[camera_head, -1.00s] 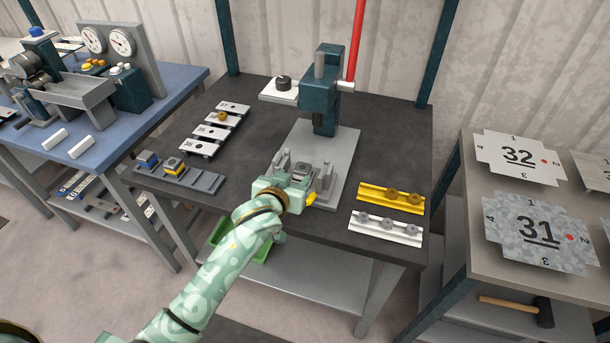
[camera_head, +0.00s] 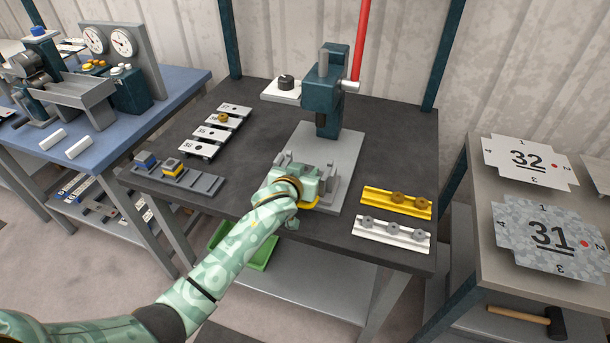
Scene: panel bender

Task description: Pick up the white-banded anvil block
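My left gripper (camera_head: 312,184) is over the front of the press base (camera_head: 345,150), and its fingertips are hidden behind its own body and wrist. I cannot make out a white-banded anvil block. A grey block showed at the gripper earlier, and that spot is now covered by the gripper. A grey rack (camera_head: 205,184) at the table's left holds a blue-marked block (camera_head: 146,161) and a yellow-banded block (camera_head: 172,167), with bare room at its right end. My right gripper is not in view.
The dark-green press (camera_head: 322,100) stands behind the gripper. A yellow rail (camera_head: 375,199) and a white rail (camera_head: 370,227) with grey rollers lie to the right. Numbered plates (camera_head: 205,133) lie at the left. A green bin (camera_head: 262,255) is below the table edge.

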